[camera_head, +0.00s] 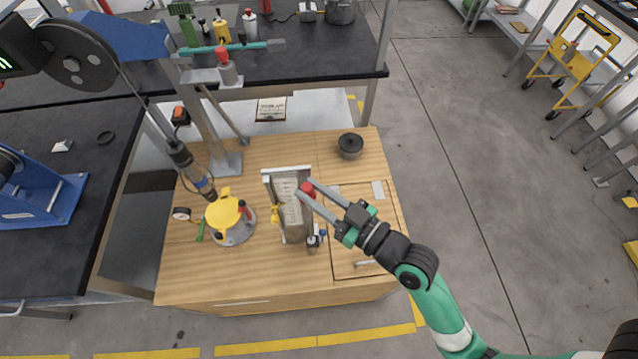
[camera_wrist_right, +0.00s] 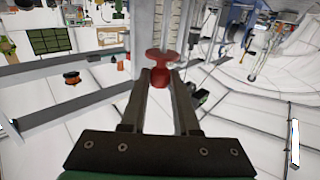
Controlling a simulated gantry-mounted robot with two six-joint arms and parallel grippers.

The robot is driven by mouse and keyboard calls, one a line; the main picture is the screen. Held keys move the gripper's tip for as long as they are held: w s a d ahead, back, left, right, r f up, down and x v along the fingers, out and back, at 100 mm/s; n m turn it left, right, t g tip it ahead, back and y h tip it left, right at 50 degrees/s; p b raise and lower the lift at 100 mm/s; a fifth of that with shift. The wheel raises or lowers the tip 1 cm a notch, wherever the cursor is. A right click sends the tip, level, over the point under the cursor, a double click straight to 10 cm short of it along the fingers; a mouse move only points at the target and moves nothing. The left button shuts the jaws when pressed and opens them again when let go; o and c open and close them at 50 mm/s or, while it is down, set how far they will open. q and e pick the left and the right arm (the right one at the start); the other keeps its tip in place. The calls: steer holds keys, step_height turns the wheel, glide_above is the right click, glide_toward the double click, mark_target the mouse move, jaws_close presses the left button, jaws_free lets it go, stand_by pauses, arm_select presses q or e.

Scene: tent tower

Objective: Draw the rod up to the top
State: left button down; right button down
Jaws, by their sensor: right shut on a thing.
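A red knob (camera_head: 307,188) shows beside the upper part of a grey upright fixture (camera_head: 295,222) on the wooden bench. My right gripper (camera_head: 306,187) reaches in from the lower right and is shut on this knob. In the right wrist view the red knob (camera_wrist_right: 160,60) has a wide flange and a rounder lower part between the fingertips. Behind it is a pale upright scale (camera_wrist_right: 172,22) with tick marks. I cannot make out the rod itself apart from the knob.
A yellow-topped round device (camera_head: 223,212) stands left of the fixture, with a dial gauge (camera_head: 181,213) beside it. A dark round pot (camera_head: 350,145) stands at the back right. A metal stand (camera_head: 205,120) rises at the back left. The bench's right part is mostly clear.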

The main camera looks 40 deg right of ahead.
steer(key=shift+r, duration=0.5)
steer(key=c, duration=1)
jaws_free()
steer(key=o, duration=0.3)
steer(key=shift+o, duration=0.2)
steer(key=shift+f, duration=0.15)
steer(key=shift+s, duration=0.1)
steer(key=s+d, duration=0.1)
steer(key=s, duration=1)
steer(key=shift+s, duration=0.25)
